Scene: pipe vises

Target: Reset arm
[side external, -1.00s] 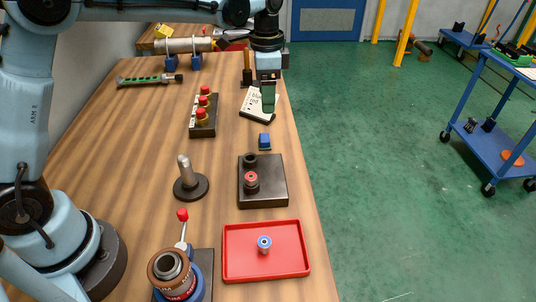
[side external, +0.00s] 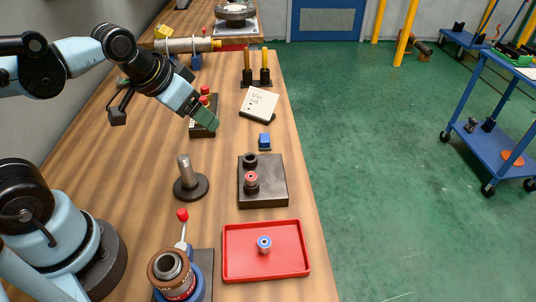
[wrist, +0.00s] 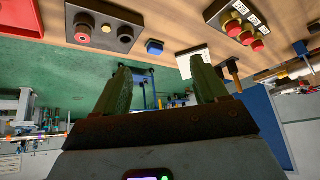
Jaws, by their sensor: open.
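My gripper (side external: 207,119) is raised above the wooden bench (side external: 150,125), in front of the button box in the side view. In the wrist view its two green fingers (wrist: 162,88) stand apart with nothing between them. The black block (side external: 274,187) on the bench holds a dark ring and a red-topped piece (side external: 251,180). A blue-topped piece (side external: 264,243) stands in the red tray (side external: 232,266). A copper-coloured round part (side external: 171,267) sits in the vise (side external: 201,281) with a red-knobbed lever at the front.
A pipe (side external: 187,46) lies in blue vises at the back. A blue cart (side external: 489,140) is at right.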

